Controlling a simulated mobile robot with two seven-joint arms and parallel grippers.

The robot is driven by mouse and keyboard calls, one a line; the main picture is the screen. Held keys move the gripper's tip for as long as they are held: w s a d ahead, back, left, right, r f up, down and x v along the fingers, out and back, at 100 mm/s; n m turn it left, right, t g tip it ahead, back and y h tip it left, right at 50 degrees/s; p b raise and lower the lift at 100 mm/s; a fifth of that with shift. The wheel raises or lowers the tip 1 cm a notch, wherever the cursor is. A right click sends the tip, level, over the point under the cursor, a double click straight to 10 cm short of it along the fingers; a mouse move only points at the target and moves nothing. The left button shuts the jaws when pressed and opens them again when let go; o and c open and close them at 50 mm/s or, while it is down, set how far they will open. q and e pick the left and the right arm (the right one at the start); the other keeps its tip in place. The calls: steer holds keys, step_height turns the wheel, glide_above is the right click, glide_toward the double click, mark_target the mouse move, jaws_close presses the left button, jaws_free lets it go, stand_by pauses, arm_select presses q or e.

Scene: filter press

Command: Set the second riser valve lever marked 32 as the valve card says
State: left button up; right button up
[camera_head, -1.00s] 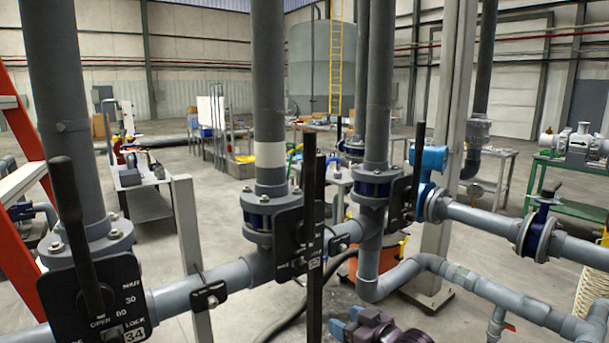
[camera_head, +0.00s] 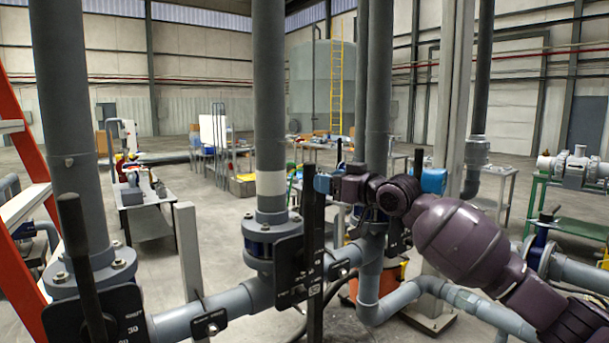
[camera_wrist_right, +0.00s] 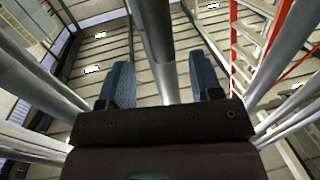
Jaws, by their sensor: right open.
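The second riser (camera_head: 269,120) is the middle grey pipe with a white band. Its black valve plate (camera_head: 289,268) sits at the lower flange; its small number tag is too small to read. My left gripper is out of view. I cannot make out a valve card.
The left riser (camera_head: 68,130) has its own upright black lever (camera_head: 82,260) and plate. Another riser (camera_head: 378,110) stands behind my right arm. An orange ladder (camera_head: 25,170) is at far left. Grey horizontal pipes (camera_head: 235,295) cross low in front.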

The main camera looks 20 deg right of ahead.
mark_target(304, 175)
steer(key=x, duration=0.8)
steer(key=shift+w+a+p, duration=0.2)
steer(key=shift+w+p, duration=0.1)
jaws_close()
